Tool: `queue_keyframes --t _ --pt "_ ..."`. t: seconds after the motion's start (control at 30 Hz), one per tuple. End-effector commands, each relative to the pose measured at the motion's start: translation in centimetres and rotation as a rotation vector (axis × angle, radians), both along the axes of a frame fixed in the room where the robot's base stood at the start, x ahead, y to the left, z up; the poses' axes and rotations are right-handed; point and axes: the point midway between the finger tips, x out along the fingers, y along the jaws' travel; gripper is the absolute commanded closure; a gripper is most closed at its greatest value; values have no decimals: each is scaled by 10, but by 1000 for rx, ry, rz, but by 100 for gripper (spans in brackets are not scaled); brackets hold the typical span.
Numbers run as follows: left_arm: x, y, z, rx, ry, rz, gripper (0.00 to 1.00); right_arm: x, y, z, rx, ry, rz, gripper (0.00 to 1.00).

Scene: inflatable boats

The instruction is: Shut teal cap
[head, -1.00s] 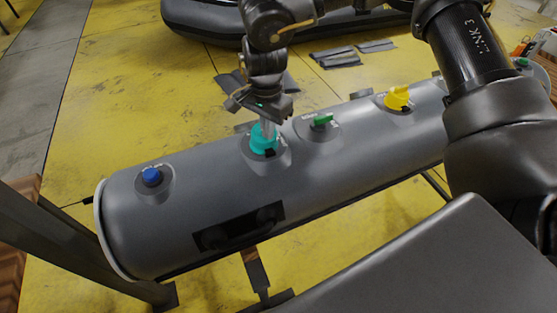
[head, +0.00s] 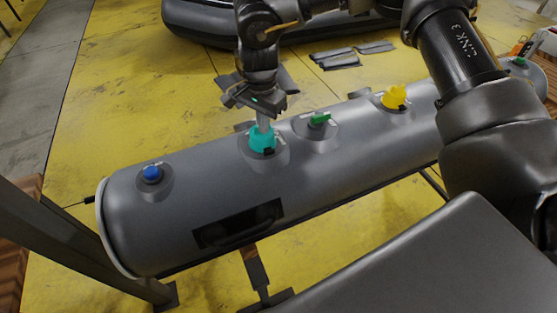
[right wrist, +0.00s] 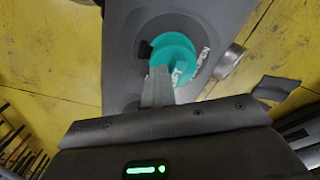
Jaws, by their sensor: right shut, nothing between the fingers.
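The teal cap (head: 263,145) sits on a round grey patch on top of the grey boat tube (head: 190,205). It also shows in the right wrist view (right wrist: 178,52) as a teal disc with a dark tab at its left edge. My right gripper (head: 263,122) points down with its fingers shut and empty, and the tips are at the top of the cap. In the right wrist view the shut fingers (right wrist: 158,82) overlap the cap's near edge and hide part of it. I cannot tell whether the cap is fully seated. My left gripper is not in view.
A blue cap (head: 152,174) is left on the tube. A green valve (head: 319,119) and a yellow cap (head: 395,97) are to the right of the teal one. A dark boat (head: 200,25) lies behind, with grey strips (head: 340,58) on the yellow floor.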

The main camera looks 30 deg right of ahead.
Motion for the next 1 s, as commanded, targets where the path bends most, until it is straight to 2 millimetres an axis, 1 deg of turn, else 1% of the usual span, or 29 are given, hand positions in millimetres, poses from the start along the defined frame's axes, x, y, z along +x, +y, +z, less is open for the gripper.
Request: queue_keyframes --t 0.03,0.1,0.37,0.47,0.57,0.8,1.0 --pt "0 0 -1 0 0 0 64 8 -1 -2 1 -18 -8 100" --pt "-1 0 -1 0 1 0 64 10 -1 -3 2 -19 -8 100" --pt "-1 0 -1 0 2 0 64 10 -1 -3 5 -20 -8 100" --pt "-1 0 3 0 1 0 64 10 -1 2 5 -21 -9 100" --pt "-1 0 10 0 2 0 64 10 -1 11 6 -22 -9 100" --pt "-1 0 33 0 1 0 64 11 -1 42 9 -28 -11 100" --pt "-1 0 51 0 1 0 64 9 -1 62 6 -19 -8 100"
